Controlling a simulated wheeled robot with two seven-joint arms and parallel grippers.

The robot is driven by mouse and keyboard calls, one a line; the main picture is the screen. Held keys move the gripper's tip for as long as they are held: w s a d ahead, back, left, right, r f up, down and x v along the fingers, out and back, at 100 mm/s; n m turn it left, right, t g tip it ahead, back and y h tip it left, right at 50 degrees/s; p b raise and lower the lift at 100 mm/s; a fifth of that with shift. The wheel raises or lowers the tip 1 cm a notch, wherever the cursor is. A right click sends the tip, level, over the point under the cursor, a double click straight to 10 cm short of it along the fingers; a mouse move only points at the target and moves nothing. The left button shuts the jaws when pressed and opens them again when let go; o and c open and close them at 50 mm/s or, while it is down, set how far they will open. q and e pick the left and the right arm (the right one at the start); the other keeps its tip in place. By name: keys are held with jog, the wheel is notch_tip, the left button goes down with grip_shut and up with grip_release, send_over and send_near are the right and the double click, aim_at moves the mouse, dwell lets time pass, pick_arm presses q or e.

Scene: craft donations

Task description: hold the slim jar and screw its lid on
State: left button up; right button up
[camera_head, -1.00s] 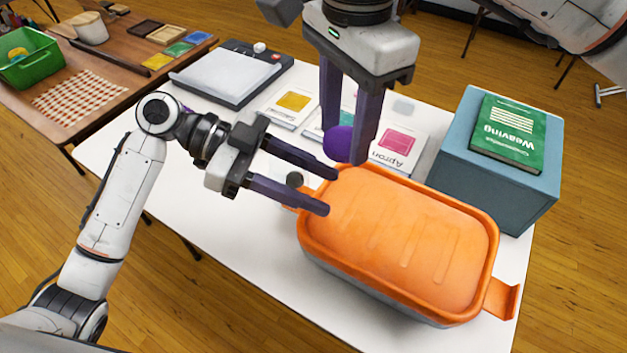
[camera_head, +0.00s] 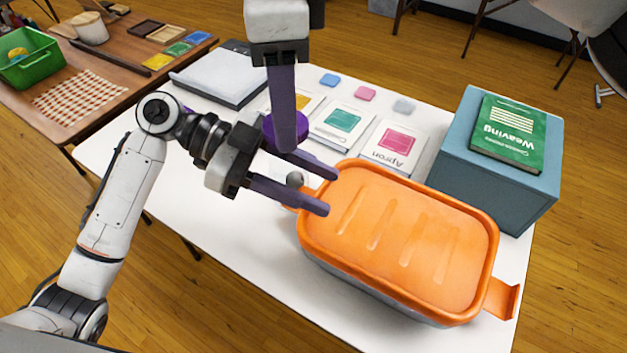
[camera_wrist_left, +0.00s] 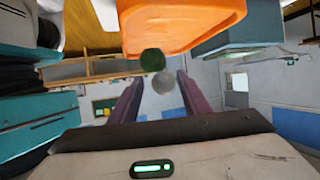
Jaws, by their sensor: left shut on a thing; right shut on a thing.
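My left gripper (camera_head: 325,190) reaches in from the left, its two fingers on either side of a small grey rounded thing (camera_head: 295,179), which seems to be part of the slim jar. Most of the jar is hidden. In the left wrist view a grey rounded shape (camera_wrist_left: 163,84) and a dark green round one (camera_wrist_left: 152,60) show between the fingers. My right gripper (camera_head: 287,148) points down from above, shut on a purple round piece (camera_head: 301,124), which seems to be the lid. It shows just beyond the left gripper's far finger; whether it touches the jar I cannot tell.
A large orange-lidded container (camera_head: 410,235) stands close to the left fingertips. Behind are cards (camera_head: 342,121), a scale-like device (camera_head: 215,80) and a blue-grey box (camera_head: 490,180) with a green book (camera_head: 512,130). The white table (camera_head: 215,215) is clear at front left.

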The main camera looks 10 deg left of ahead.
aim_at(289, 180)
jog(key=shift+f, duration=1.55)
jog(key=shift+f, duration=0.1)
jog(key=shift+f, duration=0.8)
jog(key=shift+f, duration=0.55)
jog(key=m, duration=0.6)
jog(key=shift+m, duration=0.3)
jog(key=o, duration=1)
